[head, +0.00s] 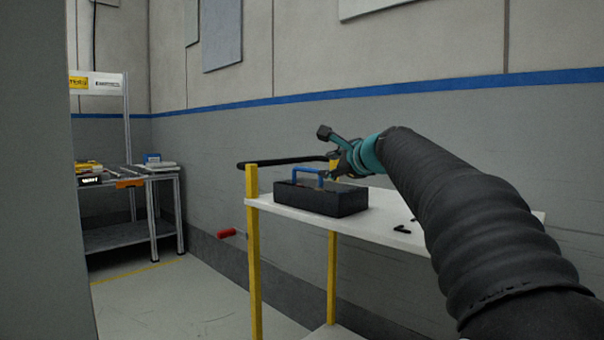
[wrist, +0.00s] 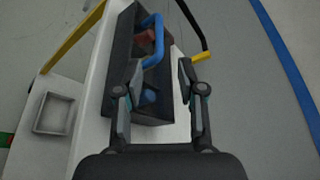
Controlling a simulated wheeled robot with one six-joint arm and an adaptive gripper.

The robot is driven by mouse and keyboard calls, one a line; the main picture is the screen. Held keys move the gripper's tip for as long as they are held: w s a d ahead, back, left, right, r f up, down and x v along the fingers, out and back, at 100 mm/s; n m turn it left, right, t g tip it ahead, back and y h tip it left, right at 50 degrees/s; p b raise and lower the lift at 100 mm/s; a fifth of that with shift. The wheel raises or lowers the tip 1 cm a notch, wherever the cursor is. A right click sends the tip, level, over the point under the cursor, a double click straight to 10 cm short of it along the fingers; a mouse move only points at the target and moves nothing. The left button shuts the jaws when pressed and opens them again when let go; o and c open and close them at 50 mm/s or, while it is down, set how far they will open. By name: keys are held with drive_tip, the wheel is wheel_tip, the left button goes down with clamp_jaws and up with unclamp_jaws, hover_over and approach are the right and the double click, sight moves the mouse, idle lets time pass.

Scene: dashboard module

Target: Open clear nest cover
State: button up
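I cannot make out a clear nest cover in either view. A dark, open-topped box (head: 318,199) with a blue handle (head: 306,173) sits on a white-topped cart (head: 375,226) in the head view. In the wrist view the box (wrist: 113,75) holds a reddish item (wrist: 147,37) and a blue item (wrist: 151,96), and its blue handle (wrist: 158,42) arches over it. My gripper (wrist: 161,66) is open and empty above the box. Its left finger is over the box and its right finger is near the box's right side. Contact with the handle cannot be told.
Small black pieces (head: 402,229) lie on the cart. A red grip (head: 227,233) sticks out at its left. A workbench (head: 130,178) stands at the far left, and the floor between is clear.

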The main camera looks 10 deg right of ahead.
sight(309, 169)
drive_tip(key=p+x, duration=0.1)
drive_tip(key=x, duration=1.2)
drive_tip(key=shift+w+a+f+p, duration=0.1)
drive_tip(key=shift+w+f+p, duration=0.05)
drive_tip(key=shift+p, duration=0.25)
clamp_jaws()
